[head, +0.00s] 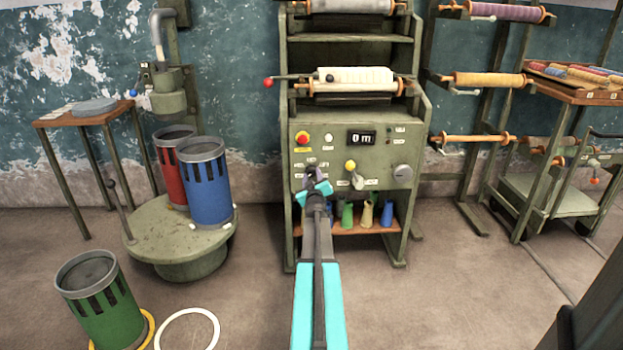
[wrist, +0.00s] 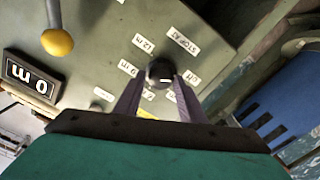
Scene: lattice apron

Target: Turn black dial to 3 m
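The black dial (wrist: 160,71) shows in the wrist view on the grey-green machine panel (head: 375,150). Small white labels ring it, among them "12 m" and a "STOP AT" tag (wrist: 182,41); a light mark shows on the knob. My gripper (wrist: 161,80) points at the dial, with one fingertip on each side of it. I cannot tell whether the fingers press on it. In the head view my gripper (head: 314,180) covers the dial. The display (head: 361,138) reads "0 m".
A yellow-tipped lever (head: 350,166) and a grey knob (head: 402,172) are on the same panel, right of my gripper. A red button (head: 302,139) sits above. Coloured cones stand on the shelf (head: 350,229) below. A blue drum (head: 204,180) stands to the left.

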